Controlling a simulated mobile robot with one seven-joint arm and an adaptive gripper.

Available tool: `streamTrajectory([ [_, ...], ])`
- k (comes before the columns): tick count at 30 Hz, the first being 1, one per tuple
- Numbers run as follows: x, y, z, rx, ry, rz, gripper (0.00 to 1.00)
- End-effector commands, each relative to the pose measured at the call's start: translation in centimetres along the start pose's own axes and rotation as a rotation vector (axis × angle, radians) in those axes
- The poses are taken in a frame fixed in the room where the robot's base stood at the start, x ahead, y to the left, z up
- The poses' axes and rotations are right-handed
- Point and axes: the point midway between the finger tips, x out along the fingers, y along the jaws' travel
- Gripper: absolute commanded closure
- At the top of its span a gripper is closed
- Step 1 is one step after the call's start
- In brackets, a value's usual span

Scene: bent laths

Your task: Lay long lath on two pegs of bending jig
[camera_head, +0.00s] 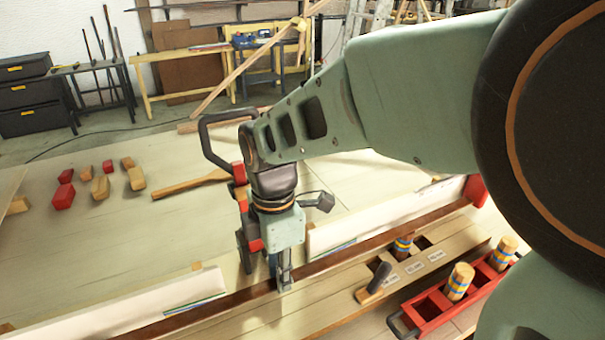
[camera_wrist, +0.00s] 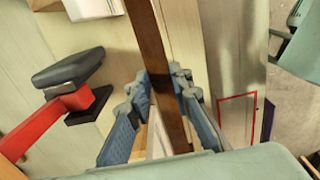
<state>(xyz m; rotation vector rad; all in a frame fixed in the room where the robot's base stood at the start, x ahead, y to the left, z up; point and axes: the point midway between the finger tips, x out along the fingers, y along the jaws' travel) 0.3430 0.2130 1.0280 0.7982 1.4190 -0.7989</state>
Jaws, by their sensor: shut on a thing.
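The long lath (camera_head: 350,246) is a thin dark brown strip running diagonally from the lower left to the red block at the right. My gripper (camera_head: 281,284) points down and is shut on the lath near its middle. In the wrist view the lath (camera_wrist: 150,45) passes between the blue-grey fingers of my gripper (camera_wrist: 160,76). A striped wooden peg (camera_head: 403,247) stands in a pale slotted board (camera_head: 425,262), likely part of the jig, just right of the lath. I cannot tell whether the lath touches any peg. The lath's lower-left end is hard to make out.
Two cream-coloured long pieces (camera_head: 385,214) lie along the lath's far side. A red tray (camera_head: 432,310) with striped pegs (camera_head: 460,280) stands at lower right. A dark-handled piece (camera_head: 376,279) is near the board. Red and wooden blocks (camera_head: 64,196) lie at far left.

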Motion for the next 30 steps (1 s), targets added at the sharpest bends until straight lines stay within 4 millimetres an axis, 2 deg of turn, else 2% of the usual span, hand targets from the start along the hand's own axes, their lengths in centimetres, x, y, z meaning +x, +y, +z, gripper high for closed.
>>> streamTrajectory([
  [6,0.40,0.00,0.02,0.001,0.000,0.000,1.00],
  [7,0.33,0.00,0.02,0.000,0.000,0.000,0.77],
  [12,0.31,0.00,0.01,0.000,0.000,0.000,0.60],
  [17,0.31,0.00,0.00,0.000,0.000,0.000,0.60],
  [20,0.32,-0.01,0.00,0.000,0.000,0.000,0.54],
  [30,0.16,0.01,0.00,0.000,0.000,0.000,0.54],
])
